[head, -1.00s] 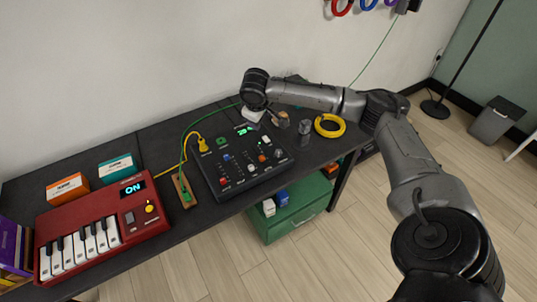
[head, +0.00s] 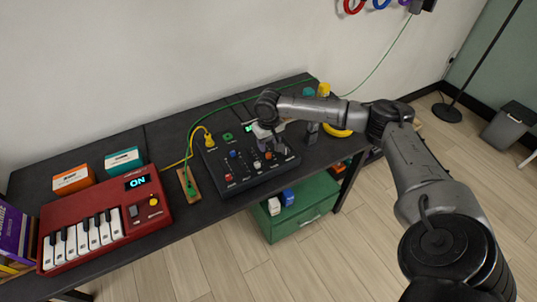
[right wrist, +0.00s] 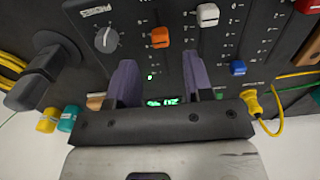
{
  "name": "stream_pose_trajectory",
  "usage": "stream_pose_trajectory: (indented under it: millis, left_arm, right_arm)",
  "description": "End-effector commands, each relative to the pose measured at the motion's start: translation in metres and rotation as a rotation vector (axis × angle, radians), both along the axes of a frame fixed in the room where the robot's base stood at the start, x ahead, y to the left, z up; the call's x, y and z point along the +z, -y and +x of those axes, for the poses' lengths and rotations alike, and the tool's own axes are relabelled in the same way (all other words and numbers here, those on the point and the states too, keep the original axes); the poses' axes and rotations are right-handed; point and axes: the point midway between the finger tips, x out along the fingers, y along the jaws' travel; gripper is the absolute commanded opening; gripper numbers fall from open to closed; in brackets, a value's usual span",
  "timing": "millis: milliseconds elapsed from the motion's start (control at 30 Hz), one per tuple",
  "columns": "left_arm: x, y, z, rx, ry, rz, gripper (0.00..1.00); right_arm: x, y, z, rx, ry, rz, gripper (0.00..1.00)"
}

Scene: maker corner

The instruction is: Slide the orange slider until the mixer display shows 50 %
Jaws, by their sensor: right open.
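The black mixer (head: 250,178) lies on the dark table. Its orange slider (right wrist: 160,37) stands upright in its slot in the right wrist view, just beyond the fingertips and roughly between their lines. The green mixer display (right wrist: 165,101) shows upside down between the finger bases; I cannot read its number surely. In the head view my right gripper hides most of the display. My right gripper (right wrist: 160,62) is open and empty, its purple fingers pointing down over the mixer. It appears apart from the orange slider. My left gripper is not in view.
A white slider (right wrist: 208,14), a blue slider (right wrist: 238,67) and a grey knob (right wrist: 106,40) are close to the fingers. A yellow plug (right wrist: 252,104) sits at the mixer's edge. A red keyboard (head: 105,222) stands left. A yellow coil (head: 337,131) lies at the right.

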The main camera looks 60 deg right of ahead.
Motion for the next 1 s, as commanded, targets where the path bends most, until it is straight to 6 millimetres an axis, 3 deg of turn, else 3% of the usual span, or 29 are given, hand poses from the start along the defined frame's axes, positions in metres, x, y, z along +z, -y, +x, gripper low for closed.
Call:
stream_pose_trajectory:
  millis: [200,400,833,1000]
  left_arm:
    - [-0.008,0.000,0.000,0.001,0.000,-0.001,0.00]
    - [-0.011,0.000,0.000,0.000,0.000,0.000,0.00]
    - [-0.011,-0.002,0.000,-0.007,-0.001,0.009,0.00]
    - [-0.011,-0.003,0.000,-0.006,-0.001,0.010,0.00]
  right_arm:
    - [-0.034,-0.001,0.000,0.000,-0.002,0.001,0.47]
    - [-0.049,0.000,0.000,0.000,-0.001,0.001,0.47]
    - [-0.053,0.000,0.000,0.002,0.000,0.000,0.47]
    - [-0.053,0.000,0.000,0.001,0.000,0.000,0.31]
